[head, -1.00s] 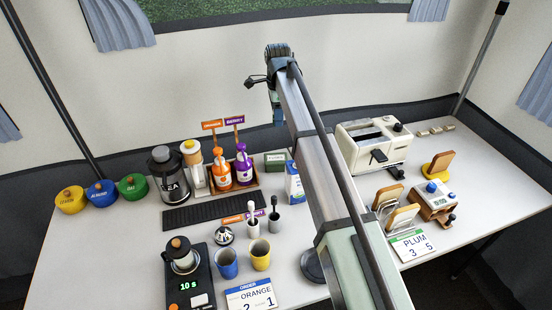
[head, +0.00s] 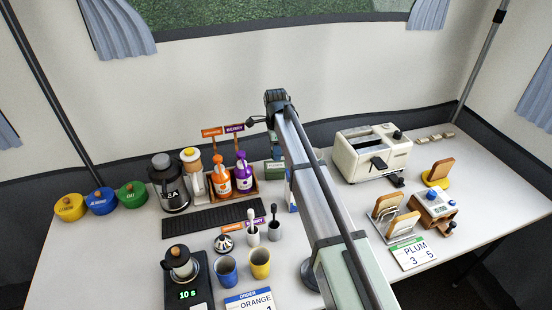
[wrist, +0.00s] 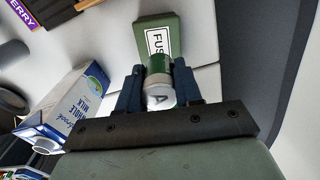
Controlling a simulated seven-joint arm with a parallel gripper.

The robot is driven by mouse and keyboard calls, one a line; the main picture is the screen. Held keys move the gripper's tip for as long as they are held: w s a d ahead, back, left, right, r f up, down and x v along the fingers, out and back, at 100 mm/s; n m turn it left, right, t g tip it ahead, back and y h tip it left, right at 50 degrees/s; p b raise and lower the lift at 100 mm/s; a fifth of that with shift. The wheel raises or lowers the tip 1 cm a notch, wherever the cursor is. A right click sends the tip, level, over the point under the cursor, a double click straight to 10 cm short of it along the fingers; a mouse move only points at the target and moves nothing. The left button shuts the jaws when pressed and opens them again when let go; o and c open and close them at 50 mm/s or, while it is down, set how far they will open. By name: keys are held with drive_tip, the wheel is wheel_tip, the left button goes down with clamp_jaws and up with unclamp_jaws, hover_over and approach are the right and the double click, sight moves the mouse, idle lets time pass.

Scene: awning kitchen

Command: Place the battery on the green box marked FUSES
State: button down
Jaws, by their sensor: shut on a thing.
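The battery (wrist: 160,97), silver with a green band and an "A" on its end, is between the two dark blue fingers of my gripper (wrist: 158,88) in the wrist view. My gripper is shut on it. The green box (wrist: 172,25) is just beyond the battery, with a white label on which "FUS" shows; the rest of the label is hidden behind the battery. I cannot tell if battery and box touch. In the head view the green box (head: 275,172) stands at the back of the table, beside my arm; the battery cannot be made out there.
A milk carton (wrist: 70,110) is left of my gripper in the wrist view. In the head view, orange (head: 220,180) and purple (head: 243,175) bottles stand left of the box. A cream toaster (head: 372,152) stands right of my arm. A dark wall band (wrist: 260,60) lies close on the right.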

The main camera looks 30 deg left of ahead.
drive_tip(key=shift+f, duration=1.75)
drive_tip(key=shift+f, duration=0.1)
drive_tip(key=c, duration=0.8)
unclamp_jaws()
drive_tip(key=shift+o, duration=0.2)
wheel_tip(320, 180, up, 12)
drive_tip(key=shift+r, duration=0.1)
